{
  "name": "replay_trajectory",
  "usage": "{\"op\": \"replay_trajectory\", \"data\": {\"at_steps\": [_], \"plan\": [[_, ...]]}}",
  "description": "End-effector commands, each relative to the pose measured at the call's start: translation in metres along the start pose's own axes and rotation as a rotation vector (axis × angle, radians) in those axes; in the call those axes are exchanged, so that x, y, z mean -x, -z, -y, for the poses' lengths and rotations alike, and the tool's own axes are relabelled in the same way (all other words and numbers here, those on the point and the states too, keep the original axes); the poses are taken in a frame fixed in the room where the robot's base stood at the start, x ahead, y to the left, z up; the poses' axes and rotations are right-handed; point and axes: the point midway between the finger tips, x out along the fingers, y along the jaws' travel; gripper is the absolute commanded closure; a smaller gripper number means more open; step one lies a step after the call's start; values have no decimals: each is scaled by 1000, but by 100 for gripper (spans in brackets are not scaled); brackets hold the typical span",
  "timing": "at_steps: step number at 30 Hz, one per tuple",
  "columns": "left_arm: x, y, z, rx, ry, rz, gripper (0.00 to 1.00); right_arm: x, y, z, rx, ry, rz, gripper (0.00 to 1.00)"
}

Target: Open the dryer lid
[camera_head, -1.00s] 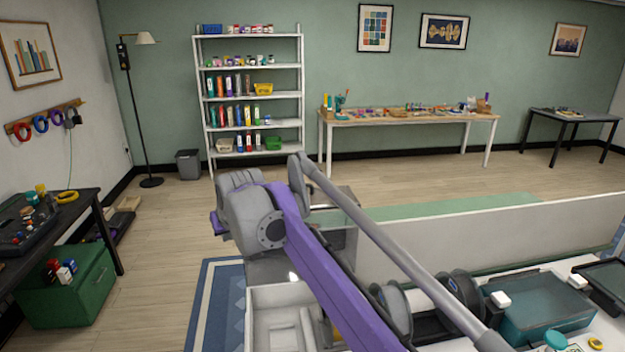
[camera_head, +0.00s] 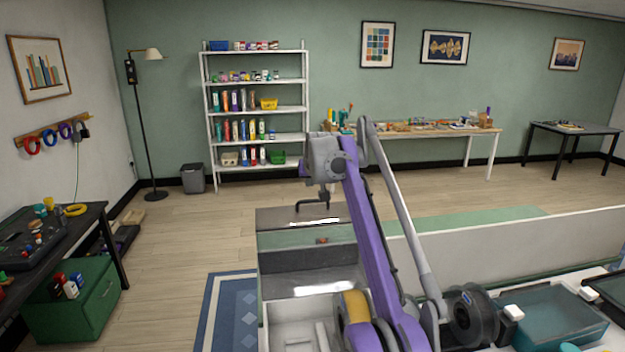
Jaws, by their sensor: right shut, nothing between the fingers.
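A grey box-like unit (camera_head: 308,258), which seems to be the dryer, stands at lower centre in the head view. Its far part is a flat grey panel (camera_head: 275,217) with a greenish strip in front of it. I cannot tell for sure which part is the lid, or whether it is raised. My right gripper (camera_head: 324,199) hangs pointing down over the far part of this unit, shut and empty. I cannot tell whether it touches the unit. My purple right arm covers the unit's right side. My left gripper is out of view.
A yellow spool (camera_head: 356,308) and a dark spool (camera_head: 472,318) sit near my right arm. An open white bin (camera_head: 282,312) is in front of the unit. A low white partition (camera_head: 520,243) runs to the right.

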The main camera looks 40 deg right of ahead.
Motion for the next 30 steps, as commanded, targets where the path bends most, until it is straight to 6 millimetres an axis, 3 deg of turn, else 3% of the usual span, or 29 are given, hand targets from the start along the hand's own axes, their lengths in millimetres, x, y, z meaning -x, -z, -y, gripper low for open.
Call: {"op": "replay_trajectory", "data": {"at_steps": [10,19,30], "plan": [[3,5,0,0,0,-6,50,-57,1,0,0,0,0,100],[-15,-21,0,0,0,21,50,-38,-28,0,2,-1,4,100],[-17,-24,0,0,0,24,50,-30,-32,0,1,0,0,100]]}}
